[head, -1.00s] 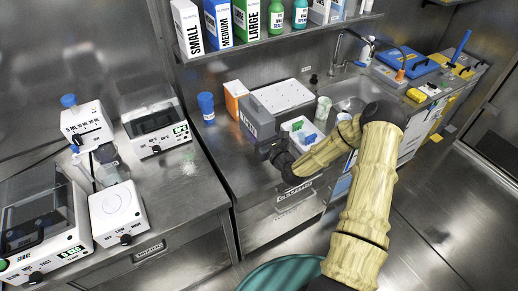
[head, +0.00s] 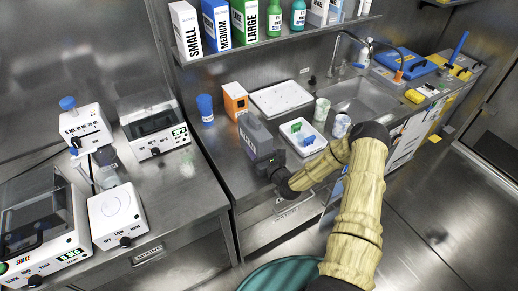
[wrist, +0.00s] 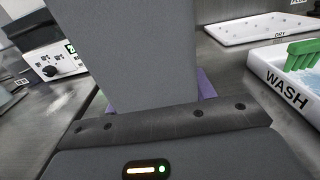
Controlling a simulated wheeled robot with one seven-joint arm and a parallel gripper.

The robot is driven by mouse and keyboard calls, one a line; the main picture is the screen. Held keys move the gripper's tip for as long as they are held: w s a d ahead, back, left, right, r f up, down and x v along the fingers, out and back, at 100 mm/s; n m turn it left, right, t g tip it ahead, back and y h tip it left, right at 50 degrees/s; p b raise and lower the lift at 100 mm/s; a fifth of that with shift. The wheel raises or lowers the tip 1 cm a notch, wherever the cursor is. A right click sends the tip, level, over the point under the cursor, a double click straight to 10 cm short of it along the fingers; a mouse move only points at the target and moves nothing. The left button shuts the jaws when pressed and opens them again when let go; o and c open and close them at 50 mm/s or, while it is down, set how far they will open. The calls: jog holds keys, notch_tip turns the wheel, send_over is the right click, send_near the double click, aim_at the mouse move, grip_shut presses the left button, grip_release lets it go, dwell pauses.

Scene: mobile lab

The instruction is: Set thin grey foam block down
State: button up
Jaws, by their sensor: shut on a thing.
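The thin grey foam block (wrist: 138,50) is a plain, flat grey slab filling the upper middle of the wrist view. It rises from behind the dark bar of my gripper, slightly tilted in the picture. My gripper (head: 254,146) is shut on it, over the front part of the steel counter beside the sink. In the head view the gripper and the block merge into one dark grey shape with lettering, hard to separate. Purple patches show beside the slab's lower edges. The fingertips and the block's contact with the counter are hidden.
A white drying tray (head: 281,98) lies behind. Cups (head: 321,110) stand near the sink (head: 362,97).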

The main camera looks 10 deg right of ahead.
jog(key=shift+f, duration=0.1)
jog(key=o, duration=1)
jog(key=b+v, duration=0.1)
jog(key=v, duration=1.1)
jog(key=shift+b, duration=0.35)
jog(key=shift+a+r, duration=0.1)
jog(key=shift+r, duration=0.15)
